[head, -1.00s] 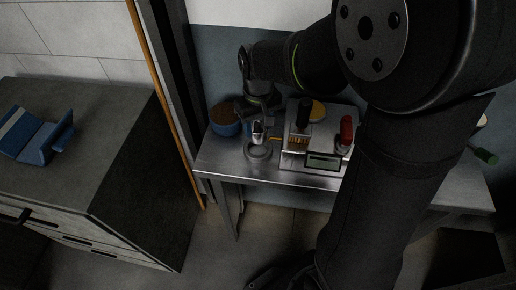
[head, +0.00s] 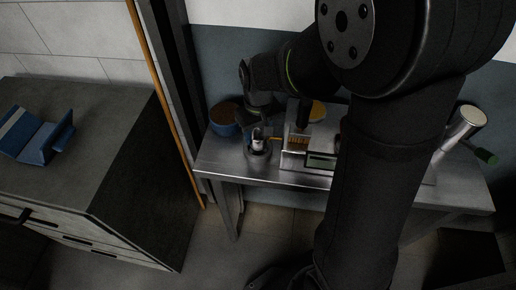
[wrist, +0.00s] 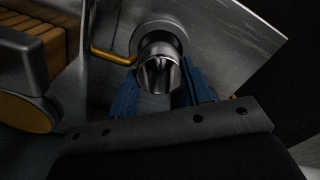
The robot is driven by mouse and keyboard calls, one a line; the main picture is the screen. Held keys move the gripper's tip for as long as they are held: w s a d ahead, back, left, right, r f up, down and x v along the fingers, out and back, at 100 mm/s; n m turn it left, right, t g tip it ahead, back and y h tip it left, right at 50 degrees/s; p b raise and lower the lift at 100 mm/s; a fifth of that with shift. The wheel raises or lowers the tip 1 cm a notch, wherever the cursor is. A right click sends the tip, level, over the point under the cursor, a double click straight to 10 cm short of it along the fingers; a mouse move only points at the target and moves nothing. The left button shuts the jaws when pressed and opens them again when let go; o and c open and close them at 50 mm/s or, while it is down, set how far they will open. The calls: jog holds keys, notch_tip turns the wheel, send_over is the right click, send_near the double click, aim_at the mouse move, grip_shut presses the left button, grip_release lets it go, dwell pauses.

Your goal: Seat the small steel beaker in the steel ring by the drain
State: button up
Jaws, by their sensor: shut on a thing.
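The small steel beaker (wrist: 160,72) is between the blue fingers of my gripper (wrist: 160,88), which is shut on it. In the head view the beaker (head: 258,139) is upright at the left of the steel table. The steel ring (head: 258,156) is directly below it, partly covered by the beaker and my gripper. In the wrist view part of the ring (wrist: 143,32) shows behind the beaker, around its far side. I cannot tell whether the beaker's base is inside the ring or just above it.
A brass-coloured rod (wrist: 112,56) runs up to the ring. A device with a display (head: 322,162) stands to the right, and a blue pot (head: 222,121) behind left. A steel cylinder (head: 466,122) shows at the far right. The table front (head: 225,165) is clear.

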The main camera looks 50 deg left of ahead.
aim_at(258, 135)
jog(key=shift+f, duration=1.45)
dwell(1.5)
jog(key=o, duration=1.5)
jog(key=shift+r, duration=0.15)
notch_tip(258, 135, up, 17)
jog(key=shift+r, duration=0.1)
